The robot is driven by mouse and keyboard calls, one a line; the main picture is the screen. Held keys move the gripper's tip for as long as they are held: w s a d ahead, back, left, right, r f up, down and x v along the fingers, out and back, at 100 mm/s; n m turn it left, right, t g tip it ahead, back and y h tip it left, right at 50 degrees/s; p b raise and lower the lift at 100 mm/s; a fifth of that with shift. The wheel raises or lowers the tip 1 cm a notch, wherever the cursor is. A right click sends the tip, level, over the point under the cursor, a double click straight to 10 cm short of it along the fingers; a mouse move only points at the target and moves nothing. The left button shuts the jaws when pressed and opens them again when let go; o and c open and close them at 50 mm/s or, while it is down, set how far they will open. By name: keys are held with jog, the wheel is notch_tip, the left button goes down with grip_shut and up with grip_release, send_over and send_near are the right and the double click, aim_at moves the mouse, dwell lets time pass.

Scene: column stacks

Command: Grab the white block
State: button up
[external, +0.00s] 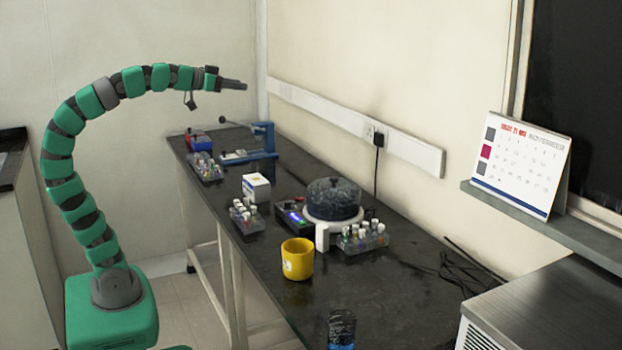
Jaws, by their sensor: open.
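A small plain white block (322,237) stands upright on the black bench, between the yellow mug and a rack of vials, in front of the round device. A white box with coloured print (256,187) sits further back on the bench. My gripper (240,85) is at the end of my raised green arm, high above the far end of the bench. It points right, is open and empty, and is far from the white block. The gap between its fingers is hard to make out.
A yellow mug (298,259) stands close to the block's left. A round device with a dark lid (333,199) is behind it. Vial racks (363,237) (246,216), a blue stand (264,141) and a dark bottle (341,329) share the bench (378,290). Cables lie at right.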

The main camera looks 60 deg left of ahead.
jog(key=w+a+r+m+t+y+p, duration=0.1)
jog(key=w+r+m+t+p, duration=0.15)
jog(key=w, duration=0.45)
jog(key=w+a+r+m+t+y+p, duration=0.1)
jog(key=w+a+r+t+p, duration=0.15)
jog(key=w, duration=0.45)
jog(key=w+d+f+m+g+h+p, duration=0.3)
jog(key=w+d+f+m+h, duration=0.5)
jog(key=w+d+f, duration=0.1)
jog(key=m+g+h+p, duration=0.4)
jog(key=g+h, duration=0.3)
jog(key=g, duration=0.7)
send_near(321, 231)
jog(key=a+r, duration=0.4)
jog(key=a, duration=0.3)
jog(key=b+x, duration=0.2)
jog(key=x, duration=0.6)
jog(key=shift+w, duration=0.1)
jog(key=shift+s+b+x, duration=0.1)
jog(key=shift+b+x, duration=0.6)
jog(key=shift+x, duration=0.65)
jog(key=shift+s+b+x, duration=0.15)
jog(key=shift+b+x, duration=0.55)
jog(key=shift+x, duration=0.65)
jog(key=shift+d+r, duration=0.15)
